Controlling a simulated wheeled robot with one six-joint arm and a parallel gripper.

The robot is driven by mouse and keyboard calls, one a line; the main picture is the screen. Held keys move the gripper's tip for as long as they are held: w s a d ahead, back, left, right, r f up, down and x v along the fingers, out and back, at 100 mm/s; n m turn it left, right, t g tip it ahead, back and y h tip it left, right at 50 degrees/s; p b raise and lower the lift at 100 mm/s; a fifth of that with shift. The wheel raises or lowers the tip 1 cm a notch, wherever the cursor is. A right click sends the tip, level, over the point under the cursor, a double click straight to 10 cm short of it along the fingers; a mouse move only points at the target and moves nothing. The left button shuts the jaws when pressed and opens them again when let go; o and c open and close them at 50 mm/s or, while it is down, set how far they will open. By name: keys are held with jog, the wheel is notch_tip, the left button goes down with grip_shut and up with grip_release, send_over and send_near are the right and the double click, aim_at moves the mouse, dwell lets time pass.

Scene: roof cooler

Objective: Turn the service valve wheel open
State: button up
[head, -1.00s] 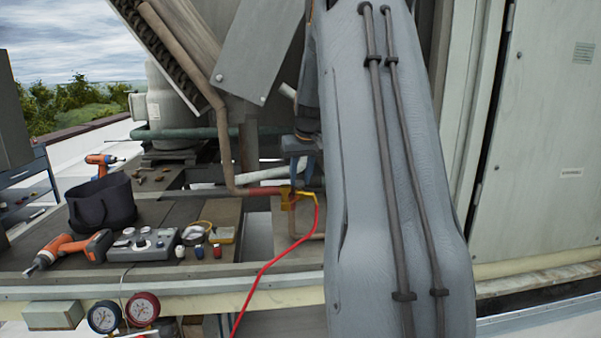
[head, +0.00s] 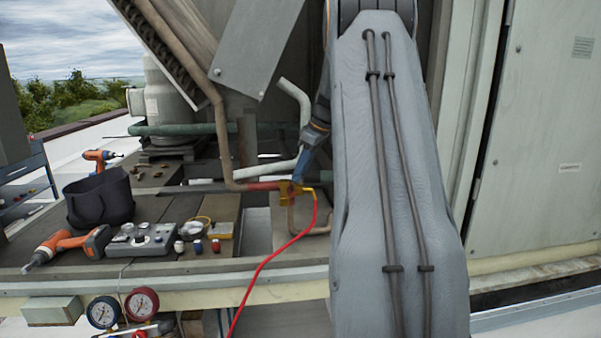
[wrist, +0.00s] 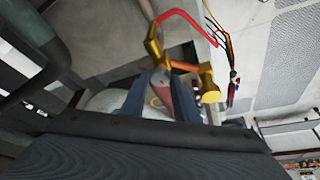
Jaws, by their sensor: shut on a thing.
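The brass-yellow service valve (head: 291,188) sits on a copper pipe with a red sleeve (head: 263,186), left of my arm in the head view. A red hose (head: 270,260) runs down from it. In the wrist view the valve (wrist: 209,85) lies just past my blue fingertips. My gripper (head: 297,176) comes down on the valve from upper right, tilted. In the wrist view my gripper (wrist: 163,88) is shut, with a reddish round part between the fingers. No separate wheel rim can be made out; the fingers hide part of the valve.
Pale bent pipes (head: 296,100) stand close behind my gripper. A slanted metal panel (head: 258,45) hangs above. On the deck at left are a black bucket (head: 99,198), an orange drill (head: 68,245) and a grey gauge box (head: 142,240). Pressure gauges (head: 141,303) hang below the front edge.

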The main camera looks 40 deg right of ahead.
jog(key=shift+d+n, duration=0.1)
jog(key=shift+n, duration=0.5)
jog(key=shift+y, duration=0.3)
jog(key=o, duration=1.1)
jog(key=shift+c, duration=0.2)
jog(key=b+v, duration=0.2)
jog(key=v, duration=0.5)
jog(key=shift+r, duration=0.4)
